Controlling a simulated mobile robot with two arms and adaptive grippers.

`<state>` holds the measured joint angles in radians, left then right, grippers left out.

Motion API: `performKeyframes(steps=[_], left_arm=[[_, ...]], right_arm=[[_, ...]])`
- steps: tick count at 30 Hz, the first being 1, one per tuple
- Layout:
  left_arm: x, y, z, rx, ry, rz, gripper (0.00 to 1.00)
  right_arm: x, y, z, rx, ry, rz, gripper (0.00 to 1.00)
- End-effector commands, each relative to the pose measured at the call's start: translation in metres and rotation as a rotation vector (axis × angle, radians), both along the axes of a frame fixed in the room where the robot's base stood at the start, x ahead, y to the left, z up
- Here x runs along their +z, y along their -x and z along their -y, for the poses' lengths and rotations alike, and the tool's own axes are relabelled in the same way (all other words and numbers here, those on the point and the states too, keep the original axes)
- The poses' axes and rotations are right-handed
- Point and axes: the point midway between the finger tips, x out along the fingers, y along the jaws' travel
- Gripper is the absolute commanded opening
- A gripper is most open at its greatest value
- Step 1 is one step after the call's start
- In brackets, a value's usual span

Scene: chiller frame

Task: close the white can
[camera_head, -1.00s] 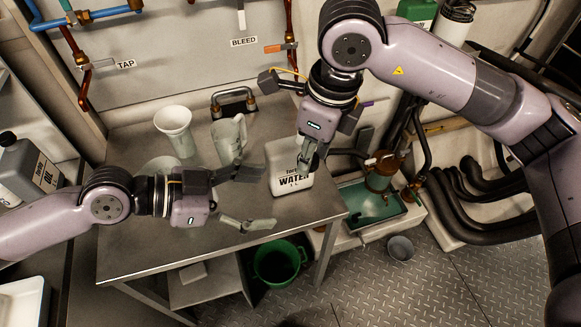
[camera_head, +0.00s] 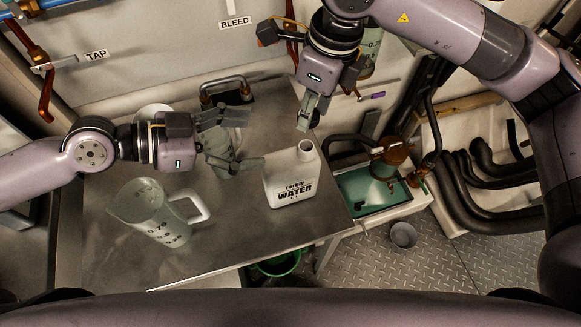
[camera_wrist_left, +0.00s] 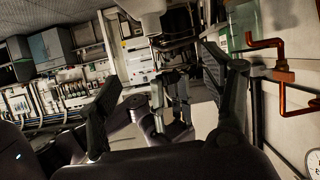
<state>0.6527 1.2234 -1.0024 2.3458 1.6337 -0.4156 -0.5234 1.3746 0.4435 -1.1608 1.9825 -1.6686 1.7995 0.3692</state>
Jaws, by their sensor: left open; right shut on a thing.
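The white can (camera_head: 291,184), labelled WATER, stands upright on the metal table in the head view. Its neck (camera_head: 306,151) at the top right looks open. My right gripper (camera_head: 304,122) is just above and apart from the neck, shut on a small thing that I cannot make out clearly. In the left wrist view my left gripper (camera_wrist_left: 168,105) is open with nothing held.
A clear jug with markings (camera_head: 152,213) is at the front left of the metal table (camera_head: 235,235). A metal handle-like pipe (camera_head: 224,87) is at the back. A green bucket (camera_head: 278,263) is below the front edge. Bare table lies between jug and can.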

Motion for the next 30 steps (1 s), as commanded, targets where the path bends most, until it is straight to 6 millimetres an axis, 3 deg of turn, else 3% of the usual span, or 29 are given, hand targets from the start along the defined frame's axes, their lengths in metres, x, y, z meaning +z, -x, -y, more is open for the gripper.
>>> performKeyframes(steps=[7,11,22,30], left_arm=[[-0.002,0.0,0.0,-0.001,0.0,-0.001,0.73],[-0.012,0.0,0.0,0.001,0.001,-0.004,0.73],[-0.082,0.001,0.0,0.002,0.0,-0.007,0.73],[-0.094,-0.01,0.034,-0.004,0.003,0.002,0.73]], right_arm=[[0.0,0.0,0.0,0.001,0.0,0.0,0.21],[0.0,0.0,0.0,0.0,0.0,0.0,0.21],[0.0,0.0,0.0,0.001,0.0,0.0,0.21],[0.0,0.0,0.0,0.0,0.0,0.0,0.21]])
